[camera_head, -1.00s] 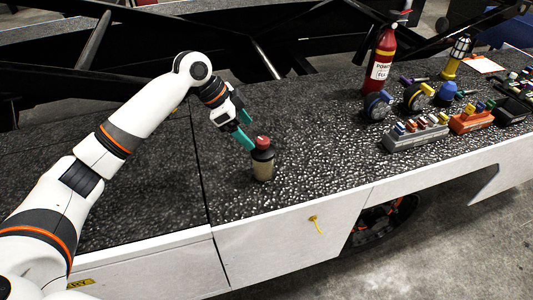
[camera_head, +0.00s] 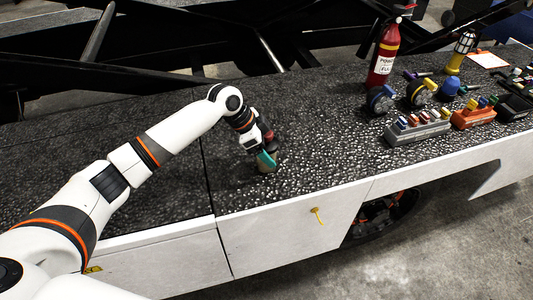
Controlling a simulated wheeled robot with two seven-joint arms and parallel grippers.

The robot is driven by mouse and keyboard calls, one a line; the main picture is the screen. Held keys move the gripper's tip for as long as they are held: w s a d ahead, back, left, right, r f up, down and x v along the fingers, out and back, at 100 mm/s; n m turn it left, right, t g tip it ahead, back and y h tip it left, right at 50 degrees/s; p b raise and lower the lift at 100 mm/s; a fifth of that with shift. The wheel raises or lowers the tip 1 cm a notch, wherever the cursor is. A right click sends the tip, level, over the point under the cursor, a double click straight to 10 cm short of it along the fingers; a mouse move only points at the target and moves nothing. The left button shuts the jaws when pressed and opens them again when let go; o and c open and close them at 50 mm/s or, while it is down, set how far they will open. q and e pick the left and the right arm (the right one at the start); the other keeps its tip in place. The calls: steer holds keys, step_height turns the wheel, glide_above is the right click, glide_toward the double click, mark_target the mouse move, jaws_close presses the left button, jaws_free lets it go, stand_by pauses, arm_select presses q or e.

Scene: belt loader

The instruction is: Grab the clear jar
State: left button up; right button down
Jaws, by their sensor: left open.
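The clear jar (camera_head: 268,168) stands on the dark speckled worktop, left of the middle of the view. My right gripper is not in view.
A red fire extinguisher (camera_head: 384,55) stands farther right. A yellow-based lantern (camera_head: 459,54) stands behind. The worktop between jar and trays is clear.

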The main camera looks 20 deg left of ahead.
arm_select(q)
steer(key=c, duration=1.3)
